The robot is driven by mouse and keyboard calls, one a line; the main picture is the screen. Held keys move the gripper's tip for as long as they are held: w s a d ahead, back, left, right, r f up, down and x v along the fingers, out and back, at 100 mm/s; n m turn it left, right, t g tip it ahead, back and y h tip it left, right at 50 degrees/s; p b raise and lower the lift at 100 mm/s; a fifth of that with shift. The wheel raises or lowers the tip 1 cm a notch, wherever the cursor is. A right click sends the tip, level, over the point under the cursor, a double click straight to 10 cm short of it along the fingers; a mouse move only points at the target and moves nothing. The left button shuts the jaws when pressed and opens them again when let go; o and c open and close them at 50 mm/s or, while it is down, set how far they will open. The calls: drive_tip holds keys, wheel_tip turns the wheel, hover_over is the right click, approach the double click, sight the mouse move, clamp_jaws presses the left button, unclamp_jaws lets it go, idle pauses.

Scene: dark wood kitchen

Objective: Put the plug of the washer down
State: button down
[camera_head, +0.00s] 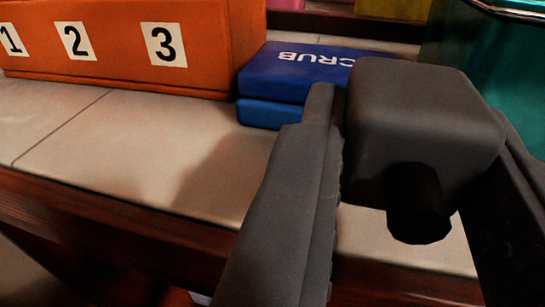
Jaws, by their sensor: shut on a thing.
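My gripper (345,185) fills the right half of the view, with one dark finger on the left and one at the right edge. It is shut on the plug (425,125), a dark grey rounded block with a short dark round stub at its lower end. The plug is held over the front part of the tiled counter. I cannot tell whether it touches the counter. The washer is not in view.
The tiled counter (130,140) has a dark wood front edge (120,225). An orange box (215,50) numbered 1, 2, 3 stands at the back left. Blue sponges (280,80) marked SCRUB lie behind the finger. A teal container (500,60) stands at the right. The left counter is clear.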

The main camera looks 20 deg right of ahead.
sight(339, 257)
drive_tip(key=shift+w+a+f, duration=0.1)
drive_tip(key=shift+w+a, duration=0.05)
drive_tip(key=shift+w, duration=0.25)
wheel_tip(339, 257, down, 4)
drive_tip(key=b, duration=0.3)
drive_tip(key=shift+r, duration=0.3)
drive_tip(key=c, duration=1.1)
unclamp_jaws()
drive_tip(key=shift+o, duration=0.2)
drive_tip(key=p+v, duration=0.1)
drive_tip(key=v, duration=1.1)
drive_tip(key=shift+p, duration=0.4)
